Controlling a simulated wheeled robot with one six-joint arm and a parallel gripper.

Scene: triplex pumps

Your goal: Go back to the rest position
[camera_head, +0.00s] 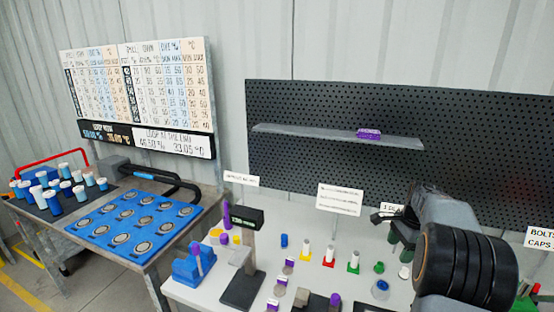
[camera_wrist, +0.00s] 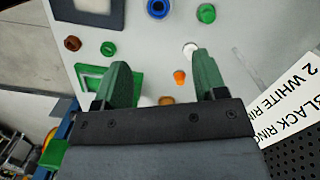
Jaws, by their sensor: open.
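My gripper (camera_wrist: 163,78) is open in the wrist view, with its two green fingers apart and nothing held between them. It is over the light tabletop (camera_wrist: 135,60), where small parts lie scattered ahead of and beneath the fingers. In the head view my arm reaches in at the right and hides part of the workbench.
The white workbench (camera_head: 205,292) carries small coloured parts, a blue holder (camera_head: 194,265) and a dark stand. A pegboard (camera_head: 300,115) with a shelf (camera_head: 330,136) stands behind it. Label cards (camera_head: 340,199) rise near my arm. At left, another table holds a blue tray (camera_head: 135,222) and several bottles.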

